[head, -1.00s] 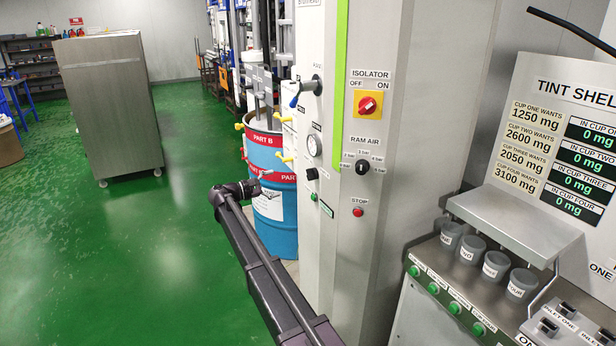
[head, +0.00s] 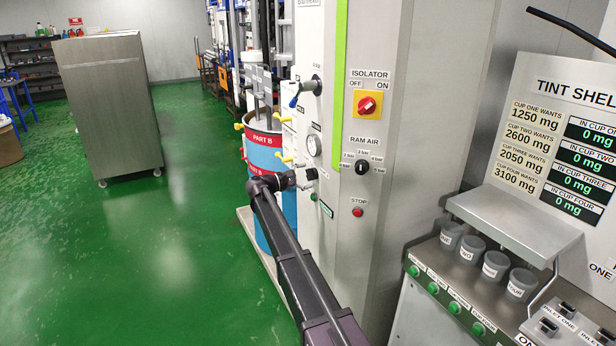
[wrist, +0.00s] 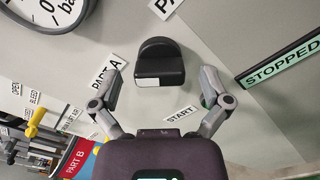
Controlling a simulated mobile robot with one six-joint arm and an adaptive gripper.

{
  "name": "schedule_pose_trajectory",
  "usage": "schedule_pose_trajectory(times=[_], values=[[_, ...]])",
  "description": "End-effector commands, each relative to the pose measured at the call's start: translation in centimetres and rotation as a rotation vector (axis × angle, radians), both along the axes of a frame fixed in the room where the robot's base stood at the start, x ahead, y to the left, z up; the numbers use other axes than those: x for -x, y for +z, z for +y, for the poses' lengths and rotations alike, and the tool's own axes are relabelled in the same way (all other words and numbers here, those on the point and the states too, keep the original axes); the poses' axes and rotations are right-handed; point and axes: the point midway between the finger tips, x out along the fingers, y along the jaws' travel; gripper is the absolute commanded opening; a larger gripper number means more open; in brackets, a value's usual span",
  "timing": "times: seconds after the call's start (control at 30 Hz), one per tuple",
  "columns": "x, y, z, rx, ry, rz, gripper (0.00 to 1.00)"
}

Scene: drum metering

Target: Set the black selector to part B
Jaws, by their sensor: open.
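The black selector (wrist: 158,65) is a knob on the grey panel in the wrist view, with a white patch on its near edge. A "PART A" label (wrist: 107,73) is to its left; another label (wrist: 165,5) above it is cut off by the frame edge. My gripper (wrist: 161,84) is open, with one finger on each side of the selector and a gap to both. Whether the fingertips reach its depth I cannot tell. In the head view my gripper (head: 304,179) is at the panel, close to the selector (head: 312,174), which is partly hidden.
A gauge (head: 313,145) sits above the selector and a "START" label (wrist: 182,115) below it. A "STOPPED" sign (wrist: 285,62) is to the right. A blue drum marked "PART B" (head: 264,141) stands behind my arm. Green floor (head: 170,260) is open to the left.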

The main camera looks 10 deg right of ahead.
Motion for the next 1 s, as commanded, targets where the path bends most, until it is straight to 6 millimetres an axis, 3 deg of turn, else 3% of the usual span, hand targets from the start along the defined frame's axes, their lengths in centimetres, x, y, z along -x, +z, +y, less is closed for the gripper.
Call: schedule_pose_trajectory(times=[0.43,0.47,0.73,1.0], values=[[-0.22,0.0,-0.67,0.0,0.0,0.0,0.97],[-0.21,0.0,-0.66,0.0,0.0,0.0,0.94],[-0.21,-0.01,-0.66,0.0,0.0,0.0,0.15],[-0.2,-0.01,-0.71,-0.003,-0.001,-0.009,0.15]])
